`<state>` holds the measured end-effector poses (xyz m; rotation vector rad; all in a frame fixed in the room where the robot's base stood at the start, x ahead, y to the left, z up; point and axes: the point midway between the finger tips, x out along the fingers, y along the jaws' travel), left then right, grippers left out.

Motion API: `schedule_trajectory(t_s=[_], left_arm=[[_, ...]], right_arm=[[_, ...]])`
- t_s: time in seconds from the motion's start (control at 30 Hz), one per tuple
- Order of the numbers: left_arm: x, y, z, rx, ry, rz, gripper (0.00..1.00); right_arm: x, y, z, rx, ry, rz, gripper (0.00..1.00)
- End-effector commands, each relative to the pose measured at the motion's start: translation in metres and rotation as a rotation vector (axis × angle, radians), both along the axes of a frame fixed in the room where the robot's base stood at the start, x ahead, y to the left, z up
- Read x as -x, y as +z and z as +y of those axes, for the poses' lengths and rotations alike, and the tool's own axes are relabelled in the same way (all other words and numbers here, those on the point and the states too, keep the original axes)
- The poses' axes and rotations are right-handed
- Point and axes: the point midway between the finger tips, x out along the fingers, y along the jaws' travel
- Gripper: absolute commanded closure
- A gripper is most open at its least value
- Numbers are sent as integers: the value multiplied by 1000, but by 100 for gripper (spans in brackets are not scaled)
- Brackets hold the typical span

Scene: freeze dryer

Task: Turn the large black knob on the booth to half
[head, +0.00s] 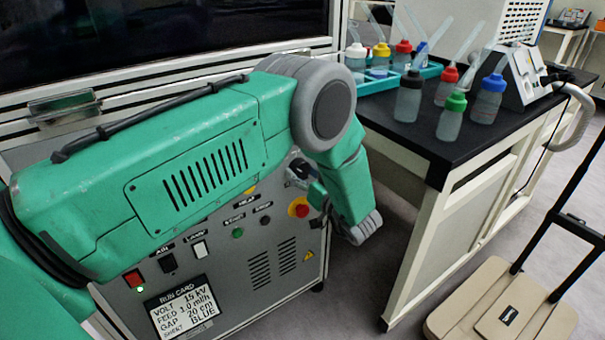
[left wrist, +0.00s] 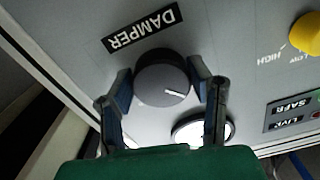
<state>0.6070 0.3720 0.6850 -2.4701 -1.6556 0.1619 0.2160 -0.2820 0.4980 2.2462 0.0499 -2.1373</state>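The large black knob (left wrist: 160,82) sits on the grey booth panel beside the DAMPER label (left wrist: 140,31), which appears upside down in the left wrist view. Its white pointer line points right and slightly down in that view. My left gripper (left wrist: 162,80) has one finger on each side of the knob, and both pads appear to touch its rim. In the head view my green left arm crosses the booth front (head: 220,270); the knob and fingertips are mostly hidden there or too small to make out. My right gripper is not in view.
A yellow knob (left wrist: 306,34) marked HIGH and LOW and a white round dial (left wrist: 203,130) are near the black knob. A red-and-yellow button (head: 299,207) is on the panel. Right of the booth, a black-topped bench (head: 425,140) holds several bottles. A beige cart (head: 500,310) stands at lower right.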

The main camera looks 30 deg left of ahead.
Motion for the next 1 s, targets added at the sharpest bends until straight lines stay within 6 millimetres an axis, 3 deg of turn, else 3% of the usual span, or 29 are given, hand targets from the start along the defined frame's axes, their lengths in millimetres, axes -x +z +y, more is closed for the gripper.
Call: schedule_trajectory(t_s=[0.37, 1.0], left_arm=[[-1, 1, -2, -35, -6, 87, 82], [0, 1, -1, -225, -7, 552, 82]], right_arm=[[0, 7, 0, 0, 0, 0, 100], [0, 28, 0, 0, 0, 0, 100]])
